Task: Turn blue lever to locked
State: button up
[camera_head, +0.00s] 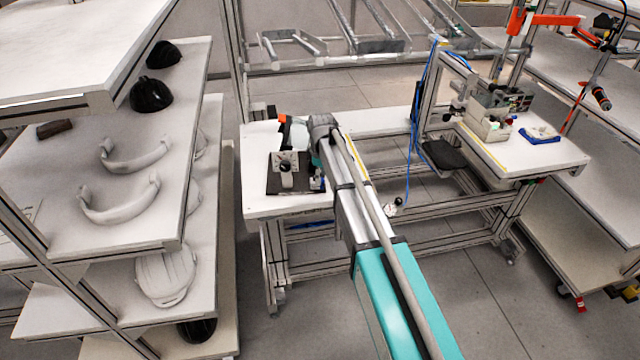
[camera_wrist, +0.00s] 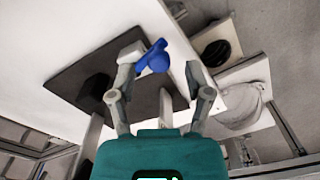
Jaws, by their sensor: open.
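The blue lever (camera_wrist: 153,58) shows in the wrist view, with a rounded hub and a short arm pointing up and to the right. It stands over a dark plate (camera_wrist: 72,72) on a white table. My gripper (camera_wrist: 162,66) is open, with its two grey fingers on either side of the lever. I cannot tell whether either finger touches it. In the head view, a dark plate with a small fixture (camera_head: 286,168) lies on the white table. My arm reaches over that table, and my fingers and the lever are hard to make out there. Lock markings are not readable.
Shelves at the left hold white visor-like bands (camera_head: 120,198), black shells (camera_head: 151,92) and a white helmet shell (camera_head: 166,276). Upright frame posts rise around the table.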

jog(key=shift+f+b, duration=0.45)
jog(key=shift+f, duration=0.25)
